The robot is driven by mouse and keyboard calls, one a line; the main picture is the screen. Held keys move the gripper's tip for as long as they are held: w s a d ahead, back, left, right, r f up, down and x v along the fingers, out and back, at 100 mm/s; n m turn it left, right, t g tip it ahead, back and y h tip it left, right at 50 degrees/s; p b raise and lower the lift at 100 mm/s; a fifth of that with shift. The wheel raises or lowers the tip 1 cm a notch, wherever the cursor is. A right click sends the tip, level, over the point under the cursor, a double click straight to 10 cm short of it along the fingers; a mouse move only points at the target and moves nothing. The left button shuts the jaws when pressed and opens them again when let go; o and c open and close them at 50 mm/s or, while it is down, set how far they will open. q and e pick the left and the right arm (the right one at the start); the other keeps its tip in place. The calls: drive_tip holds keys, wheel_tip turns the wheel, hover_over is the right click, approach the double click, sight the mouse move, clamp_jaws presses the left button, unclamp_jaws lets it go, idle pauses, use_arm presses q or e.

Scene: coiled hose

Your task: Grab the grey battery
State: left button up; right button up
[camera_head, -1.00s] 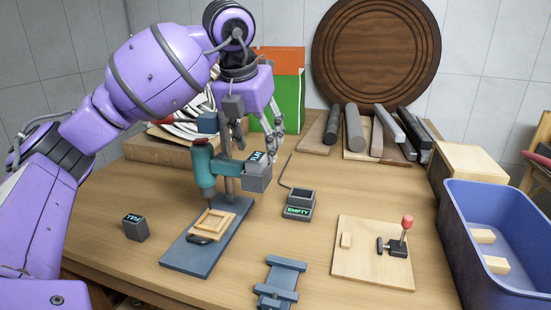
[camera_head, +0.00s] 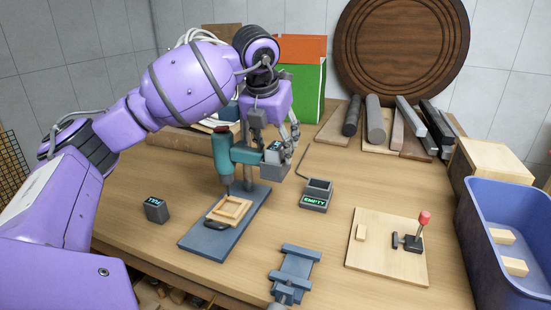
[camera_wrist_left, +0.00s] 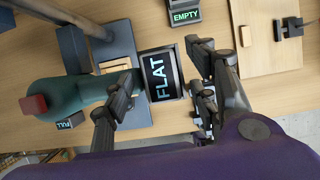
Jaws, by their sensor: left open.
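A grey battery marked FLAT (camera_head: 273,156) sits at the rear end of a teal drill (camera_head: 223,158). It also shows in the left wrist view (camera_wrist_left: 160,77), with its label facing the camera. My left gripper (camera_head: 277,138) is open and its fingers reach down on either side of this battery; in the left wrist view (camera_wrist_left: 165,65) the battery lies between the fingers. I cannot tell whether they touch it. A second dark grey battery, marked FULL (camera_head: 155,210), stands on the table at the left. My right gripper is not in view.
A charger showing EMPTY (camera_head: 315,196) stands right of the drill. The drill is over a blue base plate (camera_head: 205,245) with a wooden frame. A board with a red-knobbed lever (camera_head: 385,262), a blue bin (camera_head: 475,245) and a blue clamp (camera_head: 297,265) are nearby.

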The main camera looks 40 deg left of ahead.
use_arm(q)
drive_tip(key=shift+r, duration=0.1)
clamp_jaws()
